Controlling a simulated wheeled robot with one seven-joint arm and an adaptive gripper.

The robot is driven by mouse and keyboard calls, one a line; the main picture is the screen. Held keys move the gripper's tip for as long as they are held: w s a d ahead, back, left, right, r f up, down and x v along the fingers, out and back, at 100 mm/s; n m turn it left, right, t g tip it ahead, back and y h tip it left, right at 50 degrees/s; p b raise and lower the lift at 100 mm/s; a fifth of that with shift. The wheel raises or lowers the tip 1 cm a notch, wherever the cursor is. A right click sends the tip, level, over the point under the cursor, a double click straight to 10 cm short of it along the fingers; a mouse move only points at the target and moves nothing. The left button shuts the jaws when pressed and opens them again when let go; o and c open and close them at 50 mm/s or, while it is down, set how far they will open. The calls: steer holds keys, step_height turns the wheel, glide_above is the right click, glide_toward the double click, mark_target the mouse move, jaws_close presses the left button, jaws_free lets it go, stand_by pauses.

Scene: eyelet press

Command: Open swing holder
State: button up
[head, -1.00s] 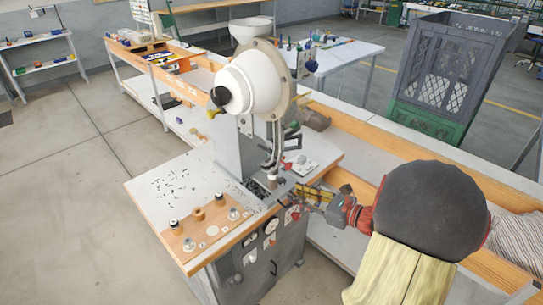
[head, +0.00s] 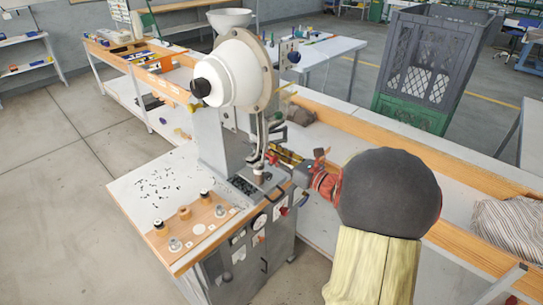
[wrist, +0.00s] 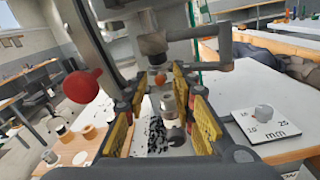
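The eyelet press (head: 212,140) has a grey column and a white round head. Its lower tool area (head: 258,174) is at the table's right side. My gripper (head: 286,158) is right beside that area, partly hidden by my own wrist. In the wrist view, the two yellow-padded fingers of my gripper (wrist: 160,112) stand apart. A metal cylindrical part (wrist: 168,100) shows between or beyond them, with a small orange ball (wrist: 160,78) just above. I cannot tell whether the fingers touch it, nor which part is the swing holder.
A wooden board (head: 197,224) with several small dies is at the table's front. Dark eyelets (head: 155,185) lie scattered on the tabletop. A red ball knob (wrist: 81,87) is close on the left in the wrist view, and a white size plate (wrist: 262,122) is on the right.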

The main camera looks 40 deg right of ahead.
steer(key=shift+w, duration=0.1)
steer(key=shift+c, duration=0.9)
jaws_close()
